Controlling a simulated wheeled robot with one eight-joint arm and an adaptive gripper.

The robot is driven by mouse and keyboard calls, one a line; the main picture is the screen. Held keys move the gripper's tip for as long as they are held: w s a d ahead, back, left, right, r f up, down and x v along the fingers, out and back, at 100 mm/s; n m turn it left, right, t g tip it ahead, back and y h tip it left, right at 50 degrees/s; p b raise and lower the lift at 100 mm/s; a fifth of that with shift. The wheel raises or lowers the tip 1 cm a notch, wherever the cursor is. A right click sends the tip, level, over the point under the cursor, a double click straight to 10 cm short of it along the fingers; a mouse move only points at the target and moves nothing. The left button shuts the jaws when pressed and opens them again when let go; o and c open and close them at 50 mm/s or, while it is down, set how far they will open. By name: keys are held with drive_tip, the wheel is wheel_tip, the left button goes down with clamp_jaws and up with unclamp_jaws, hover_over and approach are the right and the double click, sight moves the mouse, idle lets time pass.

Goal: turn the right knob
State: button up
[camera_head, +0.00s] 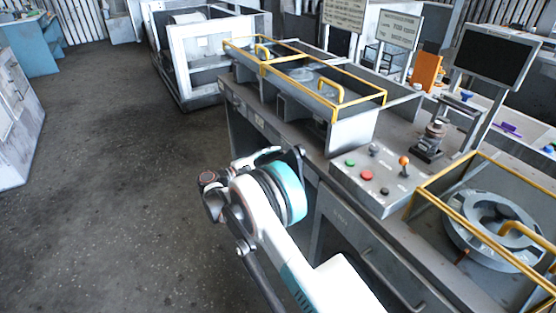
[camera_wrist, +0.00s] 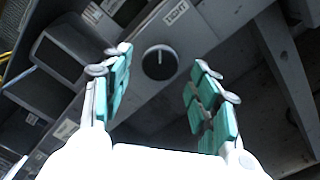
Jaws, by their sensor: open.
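In the wrist view, a round black knob (camera_wrist: 160,62) with a pale mark line sits on a grey panel, below a small white label (camera_wrist: 176,13). My gripper (camera_wrist: 163,66) is open, with its teal-padded fingers on either side of the knob in the picture and a gap on both sides. I see no contact. In the head view, my wrist (camera_head: 285,192) is at the front of the grey workbench (camera_head: 320,150); the knob and fingertips are hidden there. I see only one knob, so I cannot confirm it is the right one.
A control box (camera_head: 378,182) with coloured buttons and an orange-topped lever stands on the bench. Yellow-framed housings (camera_head: 300,75) rise behind, and another frame (camera_head: 485,215) holds a round casting. The floor (camera_head: 120,180) at left is clear.

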drive_tip(key=v, duration=1)
drive_tip(key=shift+s+a, duration=0.1)
